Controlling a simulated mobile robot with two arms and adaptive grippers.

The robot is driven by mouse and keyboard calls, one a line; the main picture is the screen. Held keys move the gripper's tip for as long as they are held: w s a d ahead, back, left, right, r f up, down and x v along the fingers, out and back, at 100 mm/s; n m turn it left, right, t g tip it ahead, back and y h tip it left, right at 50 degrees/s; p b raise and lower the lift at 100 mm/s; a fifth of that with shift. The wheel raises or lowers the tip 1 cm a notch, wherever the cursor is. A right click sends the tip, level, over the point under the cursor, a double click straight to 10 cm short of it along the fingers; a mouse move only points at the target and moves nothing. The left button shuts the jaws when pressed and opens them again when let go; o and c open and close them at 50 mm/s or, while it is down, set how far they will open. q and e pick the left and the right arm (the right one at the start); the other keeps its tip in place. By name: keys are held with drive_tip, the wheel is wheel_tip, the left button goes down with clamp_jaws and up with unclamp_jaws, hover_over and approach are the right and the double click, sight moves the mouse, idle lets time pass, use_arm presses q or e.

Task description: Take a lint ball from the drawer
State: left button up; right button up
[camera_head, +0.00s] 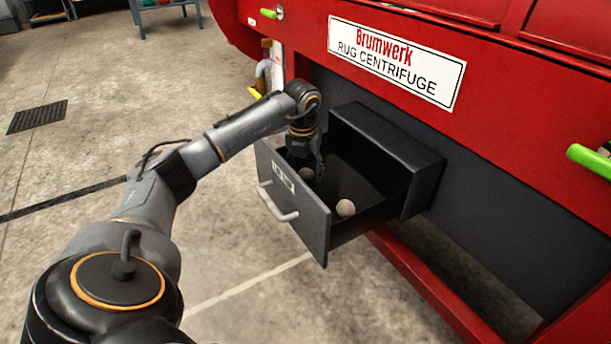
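A dark grey drawer (297,226) with a pale handle (277,203) and a small label stands open from the lower front of the red machine. Two pale lint balls lie in it: one (345,207) near the right side behind the front panel, the other (306,174) further left. My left gripper (312,172) points down into the drawer, right at the left lint ball and partly covering it. I cannot tell whether its fingers touch the ball, or whether they are open or shut. My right gripper is out of view.
The red rug centrifuge (480,60) with a white sign (396,62) rises behind and above the drawer. A green handle (590,160) sticks out at the right. A red frame beam (430,285) runs below. The concrete floor at the left is clear around a dark grate (37,117).

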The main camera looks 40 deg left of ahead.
use_arm(q)
drive_tip(key=c, duration=0.3)
drive_tip(key=shift+c, duration=0.2)
